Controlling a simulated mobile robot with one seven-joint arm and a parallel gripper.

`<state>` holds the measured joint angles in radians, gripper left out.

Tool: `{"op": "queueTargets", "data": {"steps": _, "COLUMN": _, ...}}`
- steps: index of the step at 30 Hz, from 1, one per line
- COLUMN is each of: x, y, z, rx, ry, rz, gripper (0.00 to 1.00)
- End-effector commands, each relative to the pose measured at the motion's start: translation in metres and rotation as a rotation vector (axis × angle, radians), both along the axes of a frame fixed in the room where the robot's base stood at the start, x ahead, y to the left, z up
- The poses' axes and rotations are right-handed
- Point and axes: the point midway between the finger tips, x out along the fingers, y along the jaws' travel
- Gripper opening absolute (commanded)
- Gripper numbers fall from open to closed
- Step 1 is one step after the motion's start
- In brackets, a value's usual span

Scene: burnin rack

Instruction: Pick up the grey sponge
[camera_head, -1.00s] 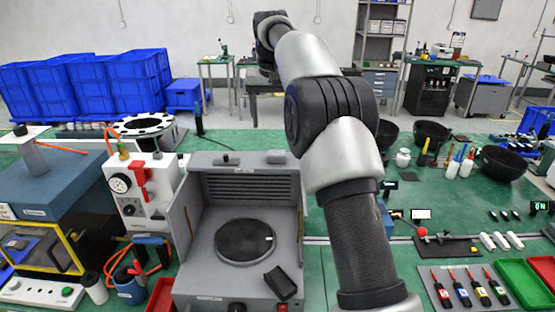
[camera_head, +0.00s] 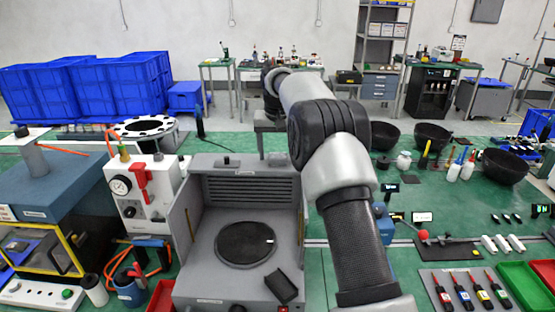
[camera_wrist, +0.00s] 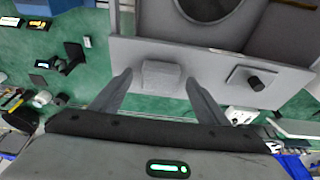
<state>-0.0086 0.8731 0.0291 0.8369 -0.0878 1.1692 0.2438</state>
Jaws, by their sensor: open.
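The grey sponge (camera_head: 278,159) is a small pale grey block on the top rear ledge of the grey box fixture (camera_head: 205,293). In the wrist view the sponge (camera_wrist: 161,76) lies between my two fingertips, with a gap on each side. My gripper (camera_wrist: 158,80) is open and holds nothing. In the head view my gripper (camera_head: 272,143) points down over the back of the fixture, just above the sponge. My arm hides part of the bench to its right.
A grey piece with a black knob (camera_wrist: 254,80) sits on the same ledge beside the sponge. A white gauge unit (camera_head: 128,195) stands left of the fixture. Dark bowls (camera_head: 433,135) and bottles stand to the right. Green bench lies behind the ledge.

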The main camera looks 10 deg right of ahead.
Motion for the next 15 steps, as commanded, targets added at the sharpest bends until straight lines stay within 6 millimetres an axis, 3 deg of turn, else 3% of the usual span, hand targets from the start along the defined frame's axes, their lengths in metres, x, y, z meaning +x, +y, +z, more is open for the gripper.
{"op": "queueTargets", "data": {"steps": 5, "x": 0.0001, "y": -0.0002, "z": 0.0001, "rx": 0.000, "ry": -0.001, "rz": -0.001, "gripper": 0.69}}
{"op": "queueTargets", "data": {"steps": 12, "x": 0.0000, "y": -0.0002, "z": 0.0004, "rx": 0.000, "ry": -0.001, "rz": -0.001, "gripper": 0.28}}
{"op": "queueTargets", "data": {"steps": 15, "x": 0.0001, "y": -0.0002, "z": 0.0007, "rx": 0.000, "ry": -0.001, "rz": -0.001, "gripper": 0.22}}
